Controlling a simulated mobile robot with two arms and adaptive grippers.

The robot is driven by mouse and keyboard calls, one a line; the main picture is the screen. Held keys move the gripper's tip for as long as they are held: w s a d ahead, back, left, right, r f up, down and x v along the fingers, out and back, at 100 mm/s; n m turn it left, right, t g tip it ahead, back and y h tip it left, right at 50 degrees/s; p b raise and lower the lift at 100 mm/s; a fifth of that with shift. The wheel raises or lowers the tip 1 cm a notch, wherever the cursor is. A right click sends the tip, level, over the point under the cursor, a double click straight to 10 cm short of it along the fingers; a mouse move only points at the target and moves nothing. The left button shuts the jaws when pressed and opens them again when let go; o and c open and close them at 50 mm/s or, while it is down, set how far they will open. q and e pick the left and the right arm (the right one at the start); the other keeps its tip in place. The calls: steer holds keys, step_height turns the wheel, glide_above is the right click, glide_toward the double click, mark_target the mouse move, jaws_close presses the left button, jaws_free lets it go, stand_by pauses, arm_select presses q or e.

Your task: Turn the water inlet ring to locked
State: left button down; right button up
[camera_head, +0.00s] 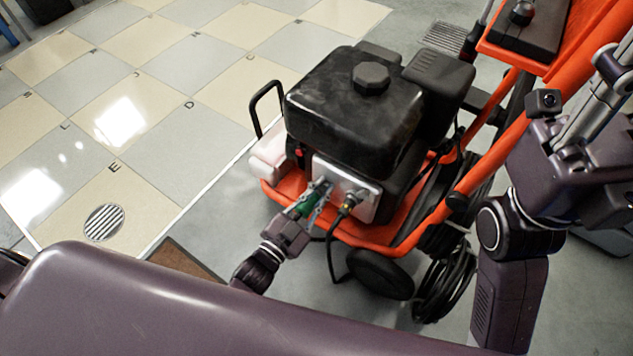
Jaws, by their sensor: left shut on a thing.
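The pressure washer (350,110) has a black engine on an orange frame. A metal panel (362,190) on its near side carries the water connections. My left gripper (319,192) reaches up to the left part of this panel. Its fingers are closed around a small green part (306,204), apparently the water inlet ring. The fingers cover most of it, so its turn position cannot be read. A brass fitting (349,203) with a black hose sits just right of the fingers. My right arm stands at the right edge; its gripper fingers are not clear.
A black hose (331,255) hangs beside the wheel (380,274), and a coiled hose (446,290) lies right of it. A black handle loop (266,100) rises at the washer's left. The tiled floor (140,120) at left is open.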

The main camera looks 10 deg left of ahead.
arm_select(q)
steer(key=shift+s+d+f+m, duration=0.2)
steer(key=shift+d+m, duration=0.15)
steer(key=shift+m, duration=0.55)
steer(key=c, duration=1.9)
jaws_free()
steer(key=shift+c, duration=0.2)
steer(key=shift+r, duration=0.1)
step_height(320, 180, up, 10)
steer(key=shift+f, duration=0.1)
